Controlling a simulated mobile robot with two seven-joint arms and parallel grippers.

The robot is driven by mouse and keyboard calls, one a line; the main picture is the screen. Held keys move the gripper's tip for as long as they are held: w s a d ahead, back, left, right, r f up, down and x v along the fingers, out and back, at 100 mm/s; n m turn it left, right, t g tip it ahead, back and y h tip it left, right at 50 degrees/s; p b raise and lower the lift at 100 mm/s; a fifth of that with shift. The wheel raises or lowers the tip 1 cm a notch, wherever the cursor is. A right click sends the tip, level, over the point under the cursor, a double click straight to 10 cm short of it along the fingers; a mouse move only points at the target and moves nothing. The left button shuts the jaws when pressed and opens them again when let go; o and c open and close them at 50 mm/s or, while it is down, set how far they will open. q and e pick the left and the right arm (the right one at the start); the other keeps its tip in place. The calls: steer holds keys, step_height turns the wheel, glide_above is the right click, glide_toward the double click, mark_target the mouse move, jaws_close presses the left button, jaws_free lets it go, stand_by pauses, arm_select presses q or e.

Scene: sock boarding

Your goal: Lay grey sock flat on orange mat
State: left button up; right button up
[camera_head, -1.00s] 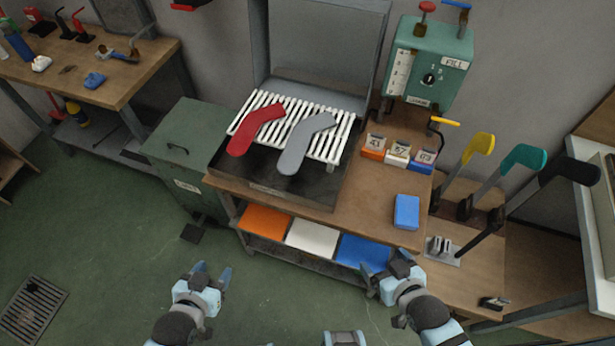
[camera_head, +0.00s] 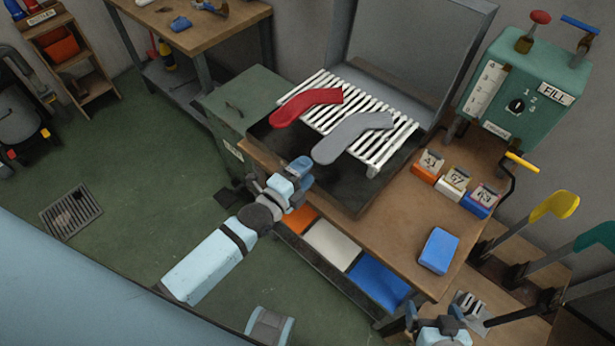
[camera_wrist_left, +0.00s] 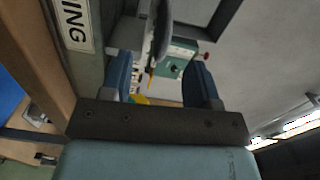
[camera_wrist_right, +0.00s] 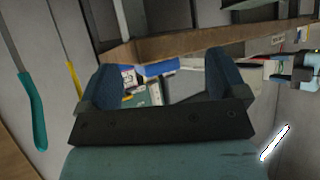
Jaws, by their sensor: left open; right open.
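The grey sock (camera_head: 350,137) lies on the white slatted rack, its near end hanging over the rack's front edge. The orange mat (camera_head: 298,220) is on the shelf under the bench top, at the left end, partly hidden by my left arm. My left gripper (camera_head: 300,168) is at the bench's front left edge, below and left of the grey sock, open and empty. Its spread fingers show in the left wrist view (camera_wrist_left: 162,82). My right gripper (camera_head: 440,314) is low at the bottom edge of the head view, right of the shelf, open and empty. Its fingers show in the right wrist view (camera_wrist_right: 163,82).
A red sock (camera_head: 305,103) lies left of the grey one on the rack (camera_head: 378,152). A white mat (camera_head: 332,244) and a blue mat (camera_head: 379,283) share the shelf. A raised lid (camera_head: 415,50) stands behind the rack. A blue block (camera_head: 438,250) and levers are at right.

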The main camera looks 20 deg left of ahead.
mark_target(324, 151)
steer(key=shift+w+d+f, duration=0.1)
steer(key=shift+d+f, duration=0.15)
steer(key=shift+d, duration=0.1)
steer(key=shift+d+f, duration=0.1)
arm_select(q)
steer(key=shift+m, duration=0.4)
steer(key=b+x, duration=0.2)
steer(key=x, duration=0.3)
steer(key=shift+w, duration=0.15)
steer(key=shift+w+d+b, duration=0.25)
steer(key=shift+w+b, duration=0.3)
steer(key=shift+w, duration=0.15)
steer(key=shift+w+d+r, duration=0.1)
steer(key=shift+w+d, duration=0.05)
steer(key=shift+w, duration=0.3)
arm_select(e)
steer(key=shift+w+f, duration=0.3)
steer(key=shift+f, duration=0.55)
arm_select(q)
steer(key=c, duration=1)
arm_select(e)
steer(key=shift+f, duration=0.2)
arm_select(q)
steer(key=shift+r, duration=0.15)
arm_select(e)
steer(key=shift+r, duration=0.1)
